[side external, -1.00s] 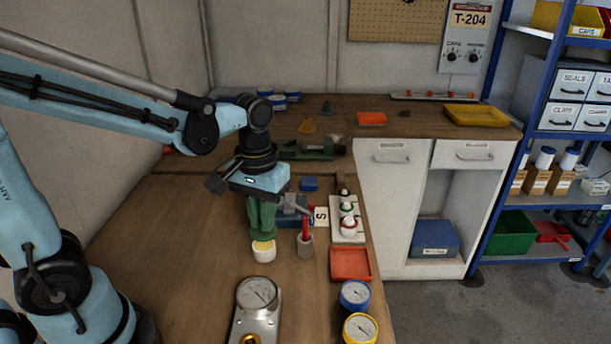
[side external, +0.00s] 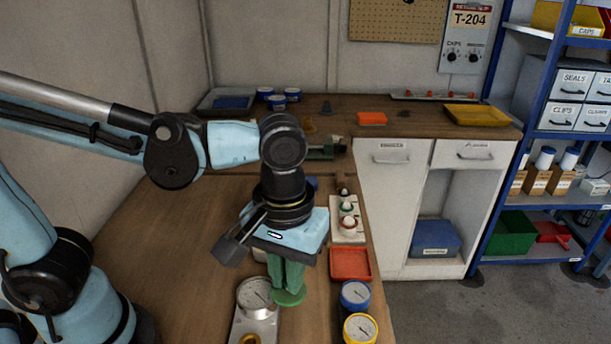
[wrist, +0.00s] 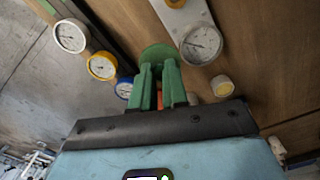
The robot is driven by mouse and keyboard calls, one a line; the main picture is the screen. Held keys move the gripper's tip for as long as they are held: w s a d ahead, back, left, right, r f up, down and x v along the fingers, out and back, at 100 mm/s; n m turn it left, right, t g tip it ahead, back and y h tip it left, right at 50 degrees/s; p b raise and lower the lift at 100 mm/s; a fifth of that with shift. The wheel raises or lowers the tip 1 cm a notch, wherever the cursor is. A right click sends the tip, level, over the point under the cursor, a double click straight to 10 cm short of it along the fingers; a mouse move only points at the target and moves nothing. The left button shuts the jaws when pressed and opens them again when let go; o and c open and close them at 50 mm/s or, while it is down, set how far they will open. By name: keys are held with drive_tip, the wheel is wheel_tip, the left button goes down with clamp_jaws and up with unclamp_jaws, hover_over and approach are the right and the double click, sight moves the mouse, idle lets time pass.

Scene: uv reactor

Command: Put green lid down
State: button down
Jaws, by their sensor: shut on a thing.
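My gripper (side external: 287,276) has green fingers and is shut on the green lid (side external: 288,298), a flat round disc at the fingertips. In the wrist view the lid (wrist: 160,53) shows beyond the fingertips of my gripper (wrist: 158,78). The lid is beside the round metal gauge (side external: 256,293), on its right in the side view. I cannot tell whether the lid touches the table. A white jar with a pale yellow top (wrist: 222,85) stands near the gauge in the wrist view; my gripper mostly hides it in the side view.
A blue gauge (side external: 355,294) and a yellow gauge (side external: 360,328) stand to the right, near the table edge. A red tray (side external: 350,263) and a white rack (side external: 346,232) with small capped items lie behind them. The wooden table (side external: 185,235) is clear on the left.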

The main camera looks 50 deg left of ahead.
drive_tip(key=shift+w+f, duration=0.1)
drive_tip(key=shift+f, duration=0.2)
drive_tip(key=w+a+f, duration=0.4)
drive_tip(key=w+a, duration=0.1)
drive_tip(key=w+a+f, duration=0.2)
drive_tip(key=shift+w+a+f, duration=0.25)
drive_tip(key=shift+a, duration=0.1)
drive_tip(key=shift+a+f, duration=0.1)
drive_tip(key=shift+f, duration=1.95)
drive_tip(key=shift+f, duration=0.15)
drive_tip(key=c, duration=1.1)
unclamp_jaws()
drive_tip(key=shift+c, duration=0.2)
